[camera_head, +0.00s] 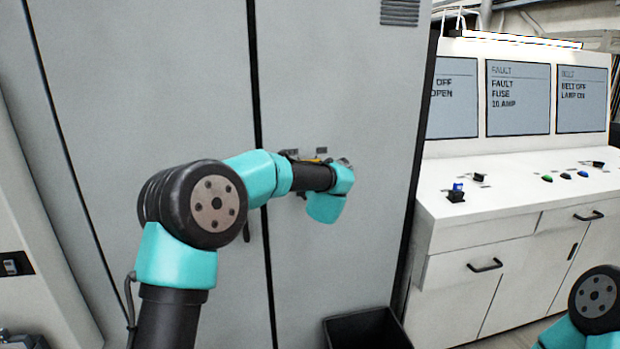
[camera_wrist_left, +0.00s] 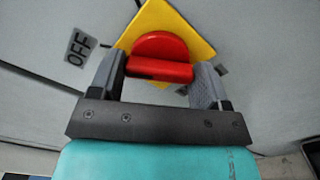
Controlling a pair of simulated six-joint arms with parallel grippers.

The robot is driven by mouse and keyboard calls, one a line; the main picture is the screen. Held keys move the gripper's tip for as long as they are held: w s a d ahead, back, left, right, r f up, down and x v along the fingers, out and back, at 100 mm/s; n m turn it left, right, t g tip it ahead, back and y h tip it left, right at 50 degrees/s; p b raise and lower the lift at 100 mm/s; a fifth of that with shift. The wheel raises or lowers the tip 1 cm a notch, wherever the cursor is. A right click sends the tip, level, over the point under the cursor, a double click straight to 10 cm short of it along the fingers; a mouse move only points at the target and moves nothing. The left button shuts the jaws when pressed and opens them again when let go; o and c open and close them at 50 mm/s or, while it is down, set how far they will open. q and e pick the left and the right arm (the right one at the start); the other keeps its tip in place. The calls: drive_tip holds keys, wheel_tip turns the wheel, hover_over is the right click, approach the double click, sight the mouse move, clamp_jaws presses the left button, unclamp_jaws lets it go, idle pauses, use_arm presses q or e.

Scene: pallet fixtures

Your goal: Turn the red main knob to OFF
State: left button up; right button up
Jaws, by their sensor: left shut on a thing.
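The red main knob (camera_wrist_left: 160,66) sits on a yellow square plate (camera_wrist_left: 190,32) on the grey cabinet door. My left gripper (camera_wrist_left: 158,80) is shut on the knob's bar, with one finger at each end of the bar in the left wrist view. A dark mark to the right of the plate is partly hidden by a finger. In the head view, a sliver of the yellow plate (camera_head: 313,160) shows above my left wrist, which hides the knob. My right gripper is out of view.
The tall grey cabinet (camera_head: 340,75) fills the left and middle. A white console (camera_head: 490,205) with several buttons and screens stands to the right; one screen (camera_head: 518,97) reads FAULT FUSE 10 AMP. A black open bin (camera_head: 368,330) stands below the cabinet door.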

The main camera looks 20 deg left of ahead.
use_arm(q)
drive_tip(key=o, duration=0.9)
drive_tip(key=shift+s, duration=0.1)
drive_tip(key=v, duration=1.7)
drive_tip(key=shift+s+d+f, duration=0.1)
drive_tip(key=shift+s, duration=0.05)
drive_tip(key=s+a+f+m+g+h, duration=0.15)
drive_tip(key=f+m+h, duration=0.45)
drive_tip(key=f, duration=1)
drive_tip(key=s+a+f+m+g+h, duration=0.1)
drive_tip(key=a+f+m+g+h, duration=0.15)
drive_tip(key=f+m, duration=1.1)
drive_tip(key=s+a+f+m+g+h, duration=0.1)
drive_tip(key=s+f+m+g, duration=0.1)
drive_tip(key=s+f, duration=0.5)
drive_tip(key=s+a+f+m+g+h, duration=0.1)
drive_tip(key=s+f+m+g, duration=0.2)
drive_tip(key=s+f+g, duration=0.2)
drive_tip(key=s+a+f+m+g+h, duration=0.1)
drive_tip(key=s+f+m+g+h, duration=0.1)
drive_tip(key=s+f, duration=0.9)
drive_tip(key=shift+s+a+m+g, duration=0.15)
drive_tip(key=shift+s+m+g, duration=0.3)
drive_tip(key=shift+s, duration=0.4)
drive_tip(key=shift+s+a+m+g, duration=0.15)
drive_tip(key=shift+s+m+g, duration=0.15)
drive_tip(key=shift+s+g, duration=0.45)
